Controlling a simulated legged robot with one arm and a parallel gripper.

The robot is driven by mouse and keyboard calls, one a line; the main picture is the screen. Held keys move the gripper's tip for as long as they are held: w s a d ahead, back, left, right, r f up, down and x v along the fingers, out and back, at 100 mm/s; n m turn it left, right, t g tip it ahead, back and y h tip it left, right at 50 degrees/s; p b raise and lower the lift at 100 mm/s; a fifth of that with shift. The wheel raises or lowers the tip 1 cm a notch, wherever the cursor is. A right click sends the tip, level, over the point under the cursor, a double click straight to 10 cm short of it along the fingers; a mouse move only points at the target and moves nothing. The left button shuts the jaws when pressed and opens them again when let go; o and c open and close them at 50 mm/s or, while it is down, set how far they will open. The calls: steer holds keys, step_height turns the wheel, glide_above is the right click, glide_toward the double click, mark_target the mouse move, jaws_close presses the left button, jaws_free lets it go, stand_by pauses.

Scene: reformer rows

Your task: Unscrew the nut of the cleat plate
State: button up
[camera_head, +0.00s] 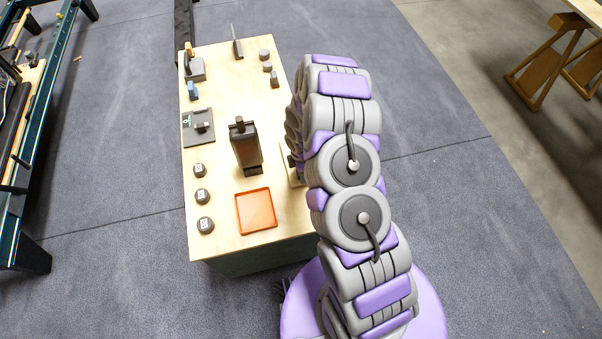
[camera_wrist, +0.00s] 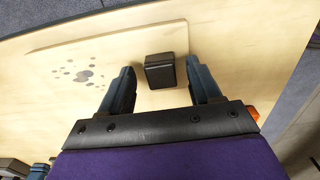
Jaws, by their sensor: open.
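In the wrist view my gripper (camera_wrist: 160,68) is open, its two dark fingers apart. A black block with rounded edges (camera_wrist: 160,72) shows between the fingertips, on a pale wooden panel (camera_wrist: 120,38) with a cluster of dark spots. I cannot tell how far below the fingertips it is, or whether it is the cleat plate's nut. In the head view my arm hides the gripper and the bench's right side. A dark grey plate (camera_head: 190,139) with a small raised part lies at the bench's left edge; I cannot tell whether it is the cleat plate.
The wooden bench (camera_head: 217,225) carries an orange tray (camera_head: 256,211), a tall dark block (camera_head: 247,150) and several dark knobs (camera_head: 203,196) along its left edge. Small parts (camera_head: 267,67) stand at the far end. Blue carpet (camera_head: 110,150) lies clear left of the bench.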

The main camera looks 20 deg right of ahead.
step_height(320, 180, up, 24)
steer(key=p, duration=0.8)
steer(key=shift+r, duration=0.15)
stand_by(0.5)
